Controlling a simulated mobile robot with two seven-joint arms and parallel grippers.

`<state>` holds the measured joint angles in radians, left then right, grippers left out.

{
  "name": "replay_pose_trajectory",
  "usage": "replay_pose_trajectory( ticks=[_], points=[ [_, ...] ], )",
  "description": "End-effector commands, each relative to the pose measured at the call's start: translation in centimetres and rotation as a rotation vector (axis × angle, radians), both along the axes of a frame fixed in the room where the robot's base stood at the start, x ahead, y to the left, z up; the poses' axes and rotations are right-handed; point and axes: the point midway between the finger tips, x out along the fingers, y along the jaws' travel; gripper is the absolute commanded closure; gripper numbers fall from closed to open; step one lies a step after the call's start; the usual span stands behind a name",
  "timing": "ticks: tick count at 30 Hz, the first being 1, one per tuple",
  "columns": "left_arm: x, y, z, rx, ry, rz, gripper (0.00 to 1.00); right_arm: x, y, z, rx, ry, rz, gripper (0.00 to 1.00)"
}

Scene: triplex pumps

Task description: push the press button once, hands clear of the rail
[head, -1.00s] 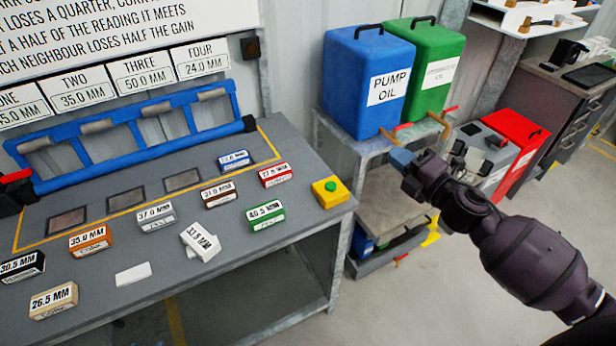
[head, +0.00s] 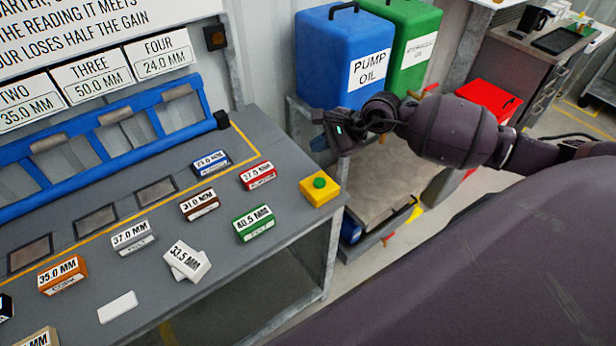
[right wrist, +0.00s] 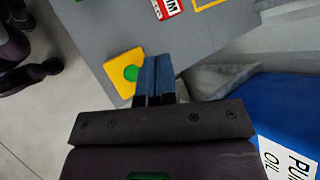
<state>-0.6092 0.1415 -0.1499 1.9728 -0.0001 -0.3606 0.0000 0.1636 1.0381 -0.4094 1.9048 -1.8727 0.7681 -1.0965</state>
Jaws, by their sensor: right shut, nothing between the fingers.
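The press button is a green round cap (head: 319,182) on a yellow box (head: 318,195) at the right end of the grey bench. My right gripper (head: 335,138) is above and just behind that box in the head view, apart from it; its fingers are hard to make out there. In the right wrist view its blue fingers (right wrist: 154,62) are shut and empty, with the green button (right wrist: 131,73) just left of their tips. The blue rail (head: 100,130) runs along the back of the bench, well left of the gripper. My left gripper is not in view.
Several labelled blocks lie on the bench, the green one (head: 254,225) and the red one (head: 258,176) closest to the button box. A blue pump oil container (head: 325,60) and a green container (head: 415,30) stand right behind my right gripper.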

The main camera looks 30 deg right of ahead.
Motion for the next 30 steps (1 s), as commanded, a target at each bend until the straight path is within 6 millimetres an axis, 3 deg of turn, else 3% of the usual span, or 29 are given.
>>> replay_pose_trajectory(
  ticks=[20, 30],
  points=[
    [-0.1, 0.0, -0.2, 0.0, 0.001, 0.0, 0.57, -0.2, 0.0, -0.5, -0.038, -0.017, 0.05, 1.0],
    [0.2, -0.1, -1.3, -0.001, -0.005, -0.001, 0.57, -0.3, 0.0, -3.5, -0.036, -0.016, 0.049, 1.0]
  ],
)
